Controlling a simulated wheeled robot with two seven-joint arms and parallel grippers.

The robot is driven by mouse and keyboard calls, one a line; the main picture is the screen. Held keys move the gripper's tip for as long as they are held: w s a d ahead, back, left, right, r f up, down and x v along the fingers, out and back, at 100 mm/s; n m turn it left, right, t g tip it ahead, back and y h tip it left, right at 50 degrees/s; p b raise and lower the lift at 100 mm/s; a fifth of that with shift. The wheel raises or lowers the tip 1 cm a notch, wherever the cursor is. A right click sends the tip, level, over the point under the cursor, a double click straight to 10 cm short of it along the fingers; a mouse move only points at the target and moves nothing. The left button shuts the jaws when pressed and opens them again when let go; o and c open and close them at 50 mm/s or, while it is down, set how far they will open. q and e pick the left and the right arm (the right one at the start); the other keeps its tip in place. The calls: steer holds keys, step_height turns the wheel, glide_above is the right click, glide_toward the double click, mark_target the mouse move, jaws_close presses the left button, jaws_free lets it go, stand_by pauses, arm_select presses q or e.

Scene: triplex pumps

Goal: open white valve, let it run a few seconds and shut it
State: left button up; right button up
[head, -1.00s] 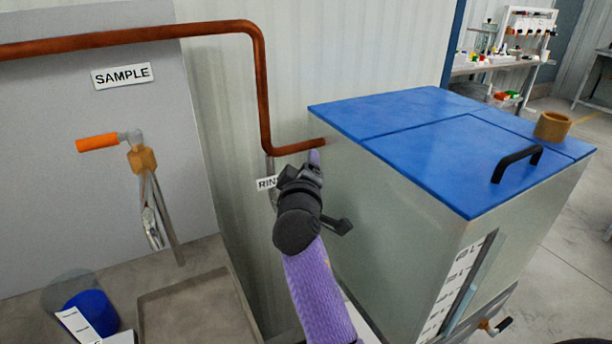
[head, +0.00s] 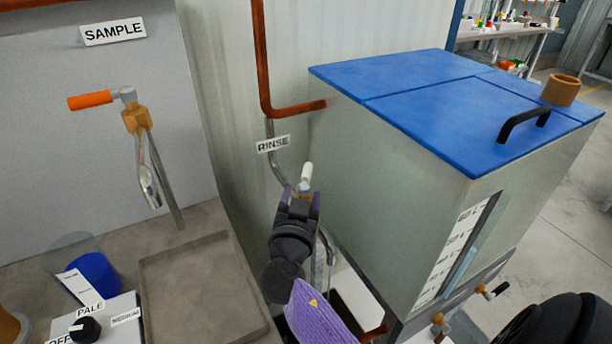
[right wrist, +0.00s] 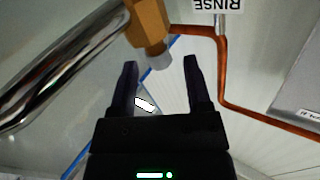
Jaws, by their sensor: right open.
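The white valve handle (head: 306,176) stands just beyond my right gripper (head: 298,192), below the RINSE label (head: 273,144). It points up and away in the head view. My right gripper's fingers are spread, with nothing visibly clamped; it also shows in the right wrist view (right wrist: 161,68). There, the brass valve body (right wrist: 149,22) with its grey end is just ahead of the fingertips. I cannot tell whether the fingers touch the handle. The gripper hides much of the valve in the head view. My left gripper is not seen.
A blue-lidded tank (head: 415,205) stands close on the right. A copper pipe (head: 263,70) runs above the valve into the tank. On the left is the orange-handled SAMPLE valve (head: 135,118) over a grey tray (head: 195,290), with a blue cup (head: 95,272) beside it.

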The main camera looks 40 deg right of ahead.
mark_target(305, 184)
steer(key=x, duration=0.6)
steer(key=shift+w+d, duration=0.2)
steer(key=shift+d, duration=0.05)
steer(key=shift+c, duration=0.2)
jaws_close()
steer(key=shift+f+b, duration=0.1)
steer(key=shift+b, duration=0.2)
stand_by(0.6)
